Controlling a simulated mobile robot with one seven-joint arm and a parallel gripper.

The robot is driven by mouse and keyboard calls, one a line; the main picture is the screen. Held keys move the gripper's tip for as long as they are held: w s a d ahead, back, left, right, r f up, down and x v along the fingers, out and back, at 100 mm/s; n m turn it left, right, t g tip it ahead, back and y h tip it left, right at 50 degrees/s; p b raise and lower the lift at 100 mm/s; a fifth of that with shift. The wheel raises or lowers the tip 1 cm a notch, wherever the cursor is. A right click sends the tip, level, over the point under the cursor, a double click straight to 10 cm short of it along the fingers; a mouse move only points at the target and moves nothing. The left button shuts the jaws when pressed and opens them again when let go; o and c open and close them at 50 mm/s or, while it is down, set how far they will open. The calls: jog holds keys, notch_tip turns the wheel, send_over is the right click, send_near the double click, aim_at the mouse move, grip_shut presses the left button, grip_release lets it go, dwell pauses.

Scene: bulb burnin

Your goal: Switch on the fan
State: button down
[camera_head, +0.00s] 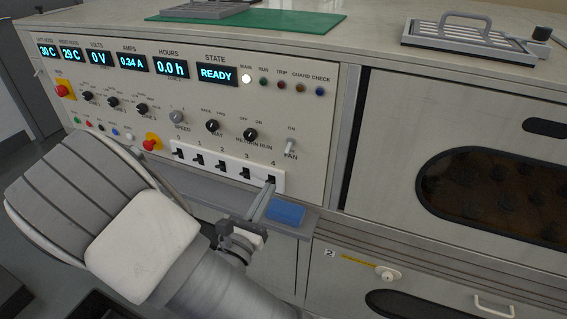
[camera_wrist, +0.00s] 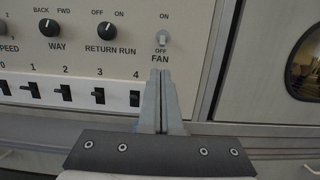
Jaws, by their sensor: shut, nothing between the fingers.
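The fan switch (camera_head: 290,146) is a small pale toggle at the right end of the control panel (camera_head: 315,110), with ON printed above it. In the wrist view the toggle (camera_wrist: 162,39) stands between the ON and OFF labels; its lever is too small to tell its tilt surely. My gripper (camera_head: 269,187) is in front of the panel, below the fan switch and close to switch 4. In the wrist view my gripper (camera_wrist: 161,73) has its two fingers together and empty, tips just under the FAN label. Whether the tips touch the panel cannot be told.
A row of black rocker switches (camera_wrist: 100,95) lies left of the fingers. The RETURN RUN knob (camera_wrist: 105,30) is left of the fan switch. A blue block (camera_head: 286,214) lies on the ledge below the panel. A red button (camera_head: 152,142) is further left.

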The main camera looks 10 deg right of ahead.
aim_at(288, 148)
jog(key=b+x, duration=0.2)
jog(key=x, duration=0.8)
jog(key=shift+d, duration=0.1)
jog(key=shift+r+p, duration=0.15)
jog(key=shift+p, duration=0.35)
jog(key=shift+s+g+p, duration=0.1)
jog(key=shift+g+p, duration=0.2)
